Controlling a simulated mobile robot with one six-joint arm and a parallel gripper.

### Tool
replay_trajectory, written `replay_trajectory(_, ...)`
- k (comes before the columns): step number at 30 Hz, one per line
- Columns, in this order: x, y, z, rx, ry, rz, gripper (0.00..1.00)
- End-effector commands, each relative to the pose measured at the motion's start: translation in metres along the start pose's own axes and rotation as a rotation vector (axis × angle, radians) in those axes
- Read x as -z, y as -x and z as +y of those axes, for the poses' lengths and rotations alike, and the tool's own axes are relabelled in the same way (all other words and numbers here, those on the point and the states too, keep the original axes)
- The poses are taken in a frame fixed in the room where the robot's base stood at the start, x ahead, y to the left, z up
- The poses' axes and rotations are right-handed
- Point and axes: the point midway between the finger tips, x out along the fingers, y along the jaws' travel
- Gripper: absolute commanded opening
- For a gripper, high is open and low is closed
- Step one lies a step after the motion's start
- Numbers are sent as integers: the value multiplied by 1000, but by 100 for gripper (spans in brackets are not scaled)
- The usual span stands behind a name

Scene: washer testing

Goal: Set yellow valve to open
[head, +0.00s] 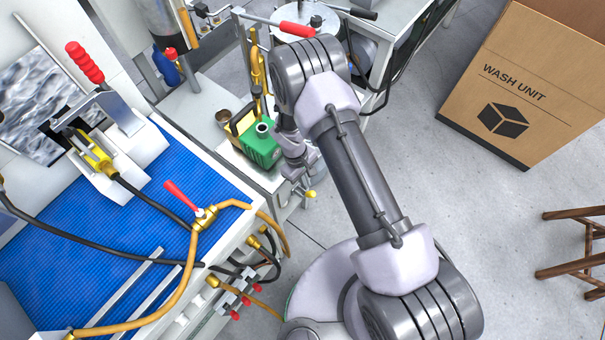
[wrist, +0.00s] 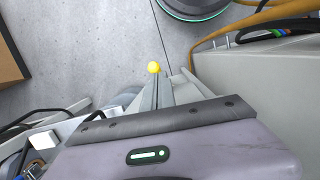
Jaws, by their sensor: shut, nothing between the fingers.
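A small round yellow knob (head: 311,194), which looks like the end of the yellow valve's handle, shows beside the bench's side. In the wrist view the yellow knob (wrist: 153,67) is just past my fingertips, with a thin stem running back from it between or behind the fingers. My gripper (head: 301,184) points down next to the knob; in the wrist view my gripper (wrist: 165,82) is shut with nothing held. I cannot tell whether a finger touches the handle. The valve body is mostly hidden, so its setting is unclear.
A green and yellow pump (head: 262,148) stands on the bench behind my wrist. A blue-matted bench (head: 120,225) with a red-handled brass valve (head: 190,203) and hoses lies left. Red-handled valves (head: 247,299) line its front. A cardboard box (head: 535,75) and wooden stool (head: 575,250) stand right on open floor.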

Motion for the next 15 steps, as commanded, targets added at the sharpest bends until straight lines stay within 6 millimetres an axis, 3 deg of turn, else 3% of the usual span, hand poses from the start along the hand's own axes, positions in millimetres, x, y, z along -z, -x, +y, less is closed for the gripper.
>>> replay_trajectory(1,14,13,-1,-31,48,43,0)
replay_trajectory(4,27,15,-2,-55,87,79,0)
replay_trajectory(15,33,-58,2,-54,87,78,0)
